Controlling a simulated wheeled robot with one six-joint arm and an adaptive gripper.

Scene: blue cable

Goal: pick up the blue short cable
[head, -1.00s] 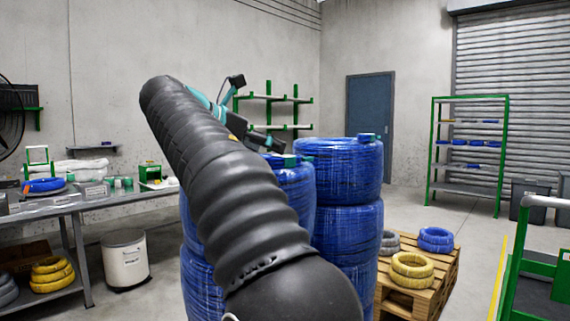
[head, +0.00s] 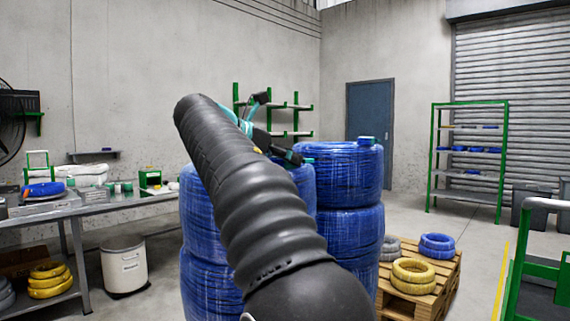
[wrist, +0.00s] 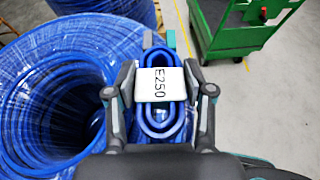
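The blue short cable (wrist: 163,123) is a small coiled loop with a white label reading E250. In the wrist view it lies between the two fingers of my gripper (wrist: 160,78), just over the right side of a large blue cable reel (wrist: 38,75). In the head view my gripper (head: 288,153) is low over the top of the left reel stack (head: 207,235), and my arm hides most of the cable there.
A workbench (head: 120,200) is at the left. A green cart (wrist: 240,28) stands past the reels.

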